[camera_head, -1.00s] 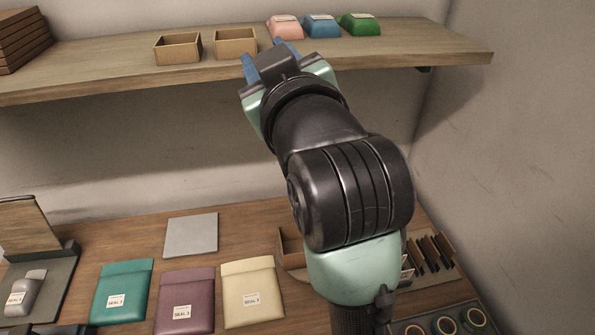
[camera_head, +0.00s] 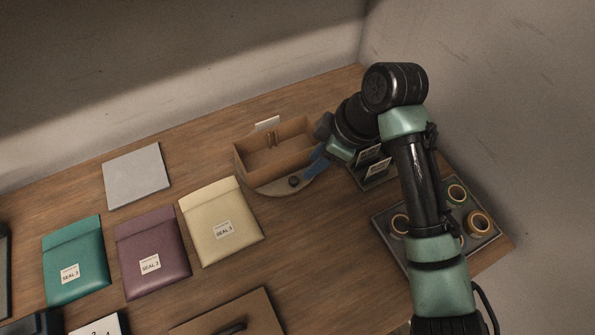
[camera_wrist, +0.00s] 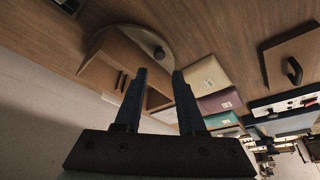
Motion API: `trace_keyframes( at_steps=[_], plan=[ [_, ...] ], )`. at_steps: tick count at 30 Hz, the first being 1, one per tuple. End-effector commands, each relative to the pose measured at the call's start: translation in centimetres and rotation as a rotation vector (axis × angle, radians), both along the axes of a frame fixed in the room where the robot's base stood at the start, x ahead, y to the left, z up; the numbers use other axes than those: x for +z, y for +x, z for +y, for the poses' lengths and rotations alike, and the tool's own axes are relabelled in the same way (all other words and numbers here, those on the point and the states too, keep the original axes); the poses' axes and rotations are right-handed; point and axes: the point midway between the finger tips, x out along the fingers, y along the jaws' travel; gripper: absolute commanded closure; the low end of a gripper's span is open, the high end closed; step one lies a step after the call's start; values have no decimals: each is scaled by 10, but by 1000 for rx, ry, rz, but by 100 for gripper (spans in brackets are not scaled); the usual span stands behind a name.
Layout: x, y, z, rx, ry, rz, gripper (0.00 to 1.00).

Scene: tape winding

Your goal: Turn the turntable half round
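The turntable (camera_head: 272,189) is a light round disc on the wooden table, with a dark round knob (camera_head: 294,181) near its front edge. An open brown box (camera_head: 250,160) with a divider inside stands on it and covers most of the disc. My gripper (camera_head: 308,172) is at the right of the box, its blue fingers reaching down-left towards the knob. In the wrist view my gripper (camera_wrist: 160,72) is open and empty, fingers well apart. The knob (camera_wrist: 159,52) shows just beyond the fingertips, between their lines; contact cannot be told.
Cream (camera_head: 221,222), purple (camera_head: 153,252) and teal (camera_head: 72,260) pouches lie left and in front. A grey plate (camera_head: 137,176) lies behind them. A dark tray (camera_head: 386,218) of tape rolls stands at right. A small white card (camera_head: 267,124) stands behind the box.

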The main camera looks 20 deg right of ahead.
Motion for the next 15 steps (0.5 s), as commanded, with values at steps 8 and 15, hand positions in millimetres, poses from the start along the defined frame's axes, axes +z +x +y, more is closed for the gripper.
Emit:
trace_keyframes(
  at_steps=[8,15],
  plan=[
    [-51,15,16,-2,1,1,61],
    [-75,22,23,-1,-1,-2,61]
  ],
)
